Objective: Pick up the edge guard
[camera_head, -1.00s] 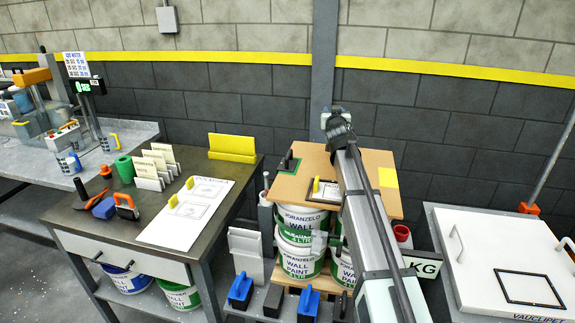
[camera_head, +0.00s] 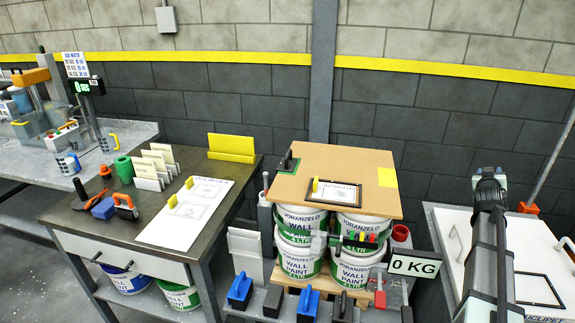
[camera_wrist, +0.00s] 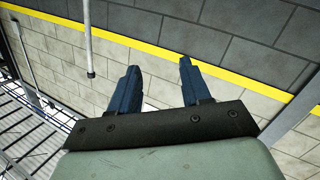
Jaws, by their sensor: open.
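A long yellow angle-shaped piece (camera_head: 232,148), which looks like the edge guard, stands at the back right of the dark-topped table (camera_head: 75,207). Smaller yellow pieces (camera_head: 172,202) sit on the white sheet (camera_head: 188,222) in front of it, and another (camera_head: 316,186) stands on the wooden board. My gripper (camera_wrist: 159,66) is open and empty in the wrist view, its two blue fingers apart before the wall. It is far to the right of the yellow piece. In the head view my arm's links show at the right, and the fingers cannot be made out.
The wooden board (camera_head: 345,160) lies on stacked paint pails (camera_head: 298,262). A white-lidded box (camera_head: 540,250) is behind my arm at the right. White cards (camera_head: 160,160), a green roll (camera_head: 124,168) and an orange-handled tool (camera_head: 126,206) share the table. A wall stands behind everything.

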